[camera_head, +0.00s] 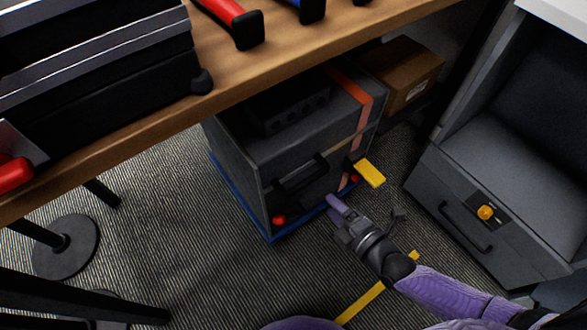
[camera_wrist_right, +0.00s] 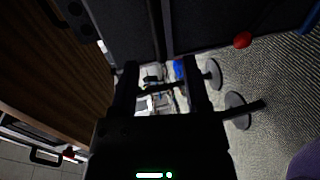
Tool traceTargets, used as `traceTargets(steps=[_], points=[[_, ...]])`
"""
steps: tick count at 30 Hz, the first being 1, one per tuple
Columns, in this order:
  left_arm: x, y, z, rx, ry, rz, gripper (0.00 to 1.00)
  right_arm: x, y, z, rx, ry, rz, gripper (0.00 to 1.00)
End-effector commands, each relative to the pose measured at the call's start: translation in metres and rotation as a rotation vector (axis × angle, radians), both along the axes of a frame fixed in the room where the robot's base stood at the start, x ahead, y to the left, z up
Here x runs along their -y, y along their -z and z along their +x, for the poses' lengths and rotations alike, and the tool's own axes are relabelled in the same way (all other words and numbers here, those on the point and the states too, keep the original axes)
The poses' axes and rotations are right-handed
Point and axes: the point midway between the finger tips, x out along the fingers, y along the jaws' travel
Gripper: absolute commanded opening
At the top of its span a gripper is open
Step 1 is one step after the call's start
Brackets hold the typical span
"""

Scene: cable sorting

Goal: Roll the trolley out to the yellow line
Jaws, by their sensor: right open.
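The trolley (camera_head: 235,165) is a dark grey box on a blue base, standing under the wooden table. It has a black handle (camera_head: 300,177) and red knobs on its front, and an orange stripe over its top. The yellow line (camera_head: 360,303) lies on the carpet in front of it, partly hidden by my right arm. My right gripper (camera_head: 352,212) is open, low in front of the trolley's right front corner, right of the handle and apart from it. In the right wrist view its two fingers (camera_wrist_right: 160,82) are spread with nothing gripped. My left gripper is out of view.
A grey cabinet (camera_head: 450,220) with a drawer handle and a yellow knob stands to the right. A cardboard box (camera_head: 410,75) sits behind the trolley. The table edge (camera_head: 290,72) overhangs the trolley. Black stands with round feet (camera_head: 66,247) are at left.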

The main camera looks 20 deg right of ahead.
Motion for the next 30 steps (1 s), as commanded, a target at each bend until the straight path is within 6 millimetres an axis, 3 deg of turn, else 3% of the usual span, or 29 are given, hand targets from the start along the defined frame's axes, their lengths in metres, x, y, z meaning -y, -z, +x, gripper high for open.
traceTargets(steps=[5, 9, 12, 14, 18, 27, 28, 30], points=[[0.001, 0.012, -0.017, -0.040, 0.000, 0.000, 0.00, -0.009, 0.007, 0.026, 0.016, -0.004, -0.008, 0.60], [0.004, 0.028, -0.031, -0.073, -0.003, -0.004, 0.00, -0.022, 0.018, 0.060, 0.012, -0.003, -0.007, 0.60], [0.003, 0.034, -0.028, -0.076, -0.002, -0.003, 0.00, -0.028, 0.019, 0.076, 0.012, -0.003, -0.008, 0.60], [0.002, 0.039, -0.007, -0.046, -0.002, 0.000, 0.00, -0.029, 0.019, 0.081, 0.012, -0.003, -0.008, 0.60], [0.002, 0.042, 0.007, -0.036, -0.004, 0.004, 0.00, -0.032, 0.019, 0.090, 0.012, -0.003, -0.009, 0.60], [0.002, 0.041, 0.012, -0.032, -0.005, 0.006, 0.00, -0.033, 0.017, 0.092, 0.012, -0.003, -0.009, 0.60], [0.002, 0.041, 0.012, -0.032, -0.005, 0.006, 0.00, -0.033, 0.017, 0.092, 0.012, -0.003, -0.009, 0.58], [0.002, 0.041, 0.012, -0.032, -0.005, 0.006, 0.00, -0.033, 0.017, 0.092, 0.012, -0.003, -0.009, 0.43]])
